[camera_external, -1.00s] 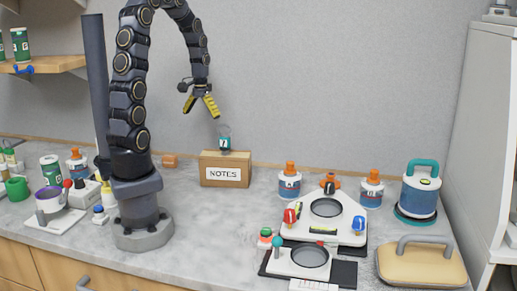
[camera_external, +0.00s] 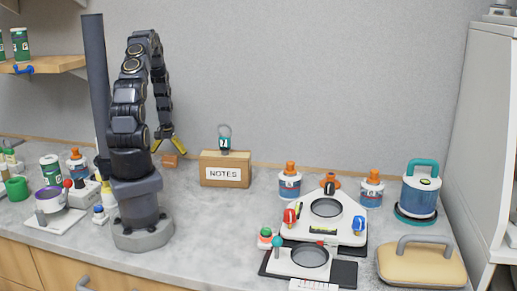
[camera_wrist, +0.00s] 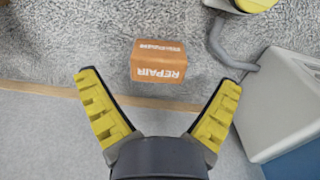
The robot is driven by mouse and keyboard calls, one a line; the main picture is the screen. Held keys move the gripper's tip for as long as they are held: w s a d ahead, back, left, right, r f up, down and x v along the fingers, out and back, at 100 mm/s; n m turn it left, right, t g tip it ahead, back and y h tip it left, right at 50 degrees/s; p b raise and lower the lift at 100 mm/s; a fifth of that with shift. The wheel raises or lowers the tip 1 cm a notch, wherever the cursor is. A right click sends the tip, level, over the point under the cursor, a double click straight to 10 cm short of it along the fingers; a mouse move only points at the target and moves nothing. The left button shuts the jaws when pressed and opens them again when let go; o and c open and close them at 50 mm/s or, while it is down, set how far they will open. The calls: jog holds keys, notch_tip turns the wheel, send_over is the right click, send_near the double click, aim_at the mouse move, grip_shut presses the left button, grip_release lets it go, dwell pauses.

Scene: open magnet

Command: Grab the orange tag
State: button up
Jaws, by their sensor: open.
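The orange tag (camera_external: 170,161) is a small orange block on the counter near the wall, behind my arm and left of the notes box. In the wrist view the orange tag (camera_wrist: 158,62) shows white lettering that reads "REPAIR", upside down. My gripper (camera_external: 168,143) is just above and close to it in the external view. In the wrist view my gripper (camera_wrist: 160,95) has its yellow fingers spread wide, with the tag beyond the tips and roughly centred between them. Nothing is between the fingers.
The notes box (camera_external: 225,172) stands right of the tag, with a teal-tagged item (camera_external: 224,142) on top. In the wrist view a grey-white object (camera_wrist: 280,105) lies near the right finger. Several bottles and devices stand farther right on the counter (camera_external: 205,225).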

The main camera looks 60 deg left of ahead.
aim_at(169, 156)
notch_tip(169, 156, down, 3)
jog(key=shift+d+f, duration=0.1)
jog(key=shift+f, duration=0.05)
jog(key=c, duration=1.2)
